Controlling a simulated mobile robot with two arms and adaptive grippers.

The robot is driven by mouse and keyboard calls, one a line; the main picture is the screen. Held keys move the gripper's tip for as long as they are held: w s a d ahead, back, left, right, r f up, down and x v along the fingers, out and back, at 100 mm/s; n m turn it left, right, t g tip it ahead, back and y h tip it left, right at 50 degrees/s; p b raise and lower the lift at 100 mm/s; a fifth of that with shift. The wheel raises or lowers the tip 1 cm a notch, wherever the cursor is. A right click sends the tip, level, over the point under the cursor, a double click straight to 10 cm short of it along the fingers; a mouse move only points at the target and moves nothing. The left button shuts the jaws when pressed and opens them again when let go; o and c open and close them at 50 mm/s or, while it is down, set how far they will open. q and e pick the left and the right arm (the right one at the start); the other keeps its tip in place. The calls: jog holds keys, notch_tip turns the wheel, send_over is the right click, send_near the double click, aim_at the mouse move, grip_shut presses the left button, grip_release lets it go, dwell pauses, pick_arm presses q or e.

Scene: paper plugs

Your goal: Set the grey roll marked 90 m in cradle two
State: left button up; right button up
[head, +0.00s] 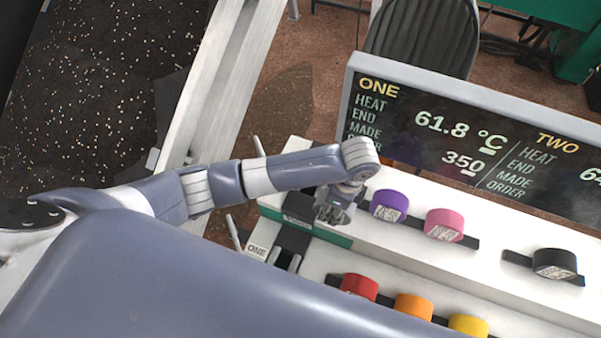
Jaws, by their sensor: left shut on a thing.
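My left gripper (335,213) points down over the left end of the upper white shelf, just left of the purple roll. It is shut on a small grey thing at its fingertips, which looks like the grey roll but is mostly hidden by the fingers. I cannot read any 90 m marking on it. No cradle marked two can be made out. My right gripper is not in view.
The upper shelf bears a purple roll (388,205), a pink roll (444,224) and a black roll (555,263). Below are red (359,286), orange (413,306) and yellow (468,325) rolls. A display board (480,130) stands behind, with columns ONE and TWO.

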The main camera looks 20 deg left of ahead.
pick_arm(q)
jog(key=w+a+f+b, duration=0.4)
jog(key=w+a, duration=0.5)
jog(key=shift+a+f, duration=0.15)
jog(key=shift+f, duration=0.2)
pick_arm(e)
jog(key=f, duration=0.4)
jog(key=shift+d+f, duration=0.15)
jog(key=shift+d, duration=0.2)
pick_arm(q)
jog(key=shift+s, duration=0.1)
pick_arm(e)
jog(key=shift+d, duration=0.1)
pick_arm(q)
jog(key=shift+f, duration=0.1)
jog(key=o, duration=1.1)
